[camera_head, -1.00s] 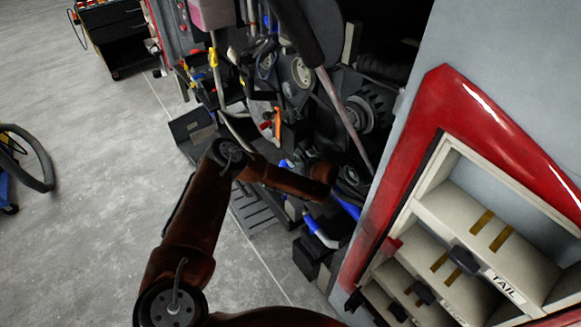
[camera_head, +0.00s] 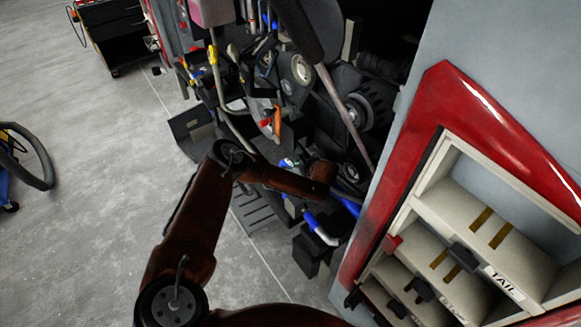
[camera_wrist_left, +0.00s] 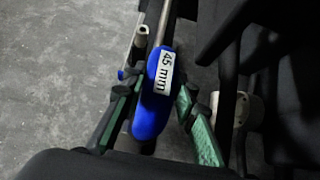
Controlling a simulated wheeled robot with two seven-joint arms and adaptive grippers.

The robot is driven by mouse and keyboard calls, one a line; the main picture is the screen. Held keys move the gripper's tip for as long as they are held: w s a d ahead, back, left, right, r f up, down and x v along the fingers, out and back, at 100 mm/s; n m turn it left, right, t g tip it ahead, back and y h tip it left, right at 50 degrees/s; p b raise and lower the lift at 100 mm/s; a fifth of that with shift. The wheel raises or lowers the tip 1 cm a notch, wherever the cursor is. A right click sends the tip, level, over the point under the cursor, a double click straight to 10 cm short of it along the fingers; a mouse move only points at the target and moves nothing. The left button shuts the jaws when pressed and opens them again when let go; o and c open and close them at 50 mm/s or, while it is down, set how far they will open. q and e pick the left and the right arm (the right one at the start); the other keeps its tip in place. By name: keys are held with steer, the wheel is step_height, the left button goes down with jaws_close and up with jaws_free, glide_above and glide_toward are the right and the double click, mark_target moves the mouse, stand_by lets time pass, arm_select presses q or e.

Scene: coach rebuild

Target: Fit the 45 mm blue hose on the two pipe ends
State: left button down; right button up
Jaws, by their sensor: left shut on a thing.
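The 45 mm blue hose (camera_wrist_left: 150,118), with a white "45 mm" label, sits between the green-padded fingers of my left gripper (camera_wrist_left: 155,100) in the left wrist view. The gripper is shut on it. A thin metal pipe (camera_wrist_left: 165,22) runs to the hose's upper end; I cannot tell whether it enters the hose or passes behind. In the head view, a small blue and white patch (camera_head: 288,162) shows just behind my dark red left forearm, which hides most of the hand. My right gripper is not in view.
A pale hollow pipe end (camera_wrist_left: 141,36) stands left of the hose, and a pale cylindrical part (camera_wrist_left: 241,108) to its right. Dark engine parts (camera_head: 300,70) crowd the bay. A red-framed storage rack (camera_head: 450,150) stands at right. The grey floor (camera_head: 90,200) is open at left.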

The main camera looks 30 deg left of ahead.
arm_select(q)
steer(key=shift+f, duration=0.65)
steer(key=shift+f, duration=0.65)
stand_by(0.6)
steer(key=c, duration=1.5)
jaws_free()
steer(key=shift+o, duration=0.6)
steer(key=o, duration=0.3)
